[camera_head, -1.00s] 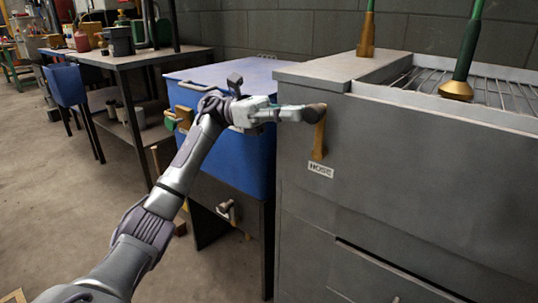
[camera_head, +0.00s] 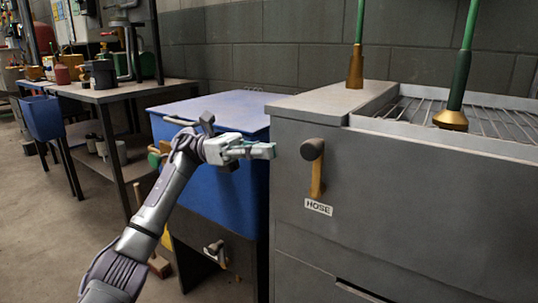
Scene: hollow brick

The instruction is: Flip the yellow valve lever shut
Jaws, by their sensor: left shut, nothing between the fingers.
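The yellow valve lever (camera_head: 317,179) is on the front of the grey metal cabinet (camera_head: 420,210). It hangs straight down beneath a dark round knob (camera_head: 312,149), just above a white HOSE label (camera_head: 318,207). My left gripper (camera_head: 271,151) comes in from the left with its fingers closed and empty. Its tips point right at the cabinet's left edge, at about knob height in the picture and apart from the lever. My right gripper is not in view.
A blue lidded bin (camera_head: 208,185) stands left of the cabinet, behind my left arm. A grill rack (camera_head: 485,118) and green-handled tools with brass ends (camera_head: 451,118) are on the cabinet top. A cluttered workbench (camera_head: 110,93) stands farther left. Floor (camera_head: 45,235) is open at lower left.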

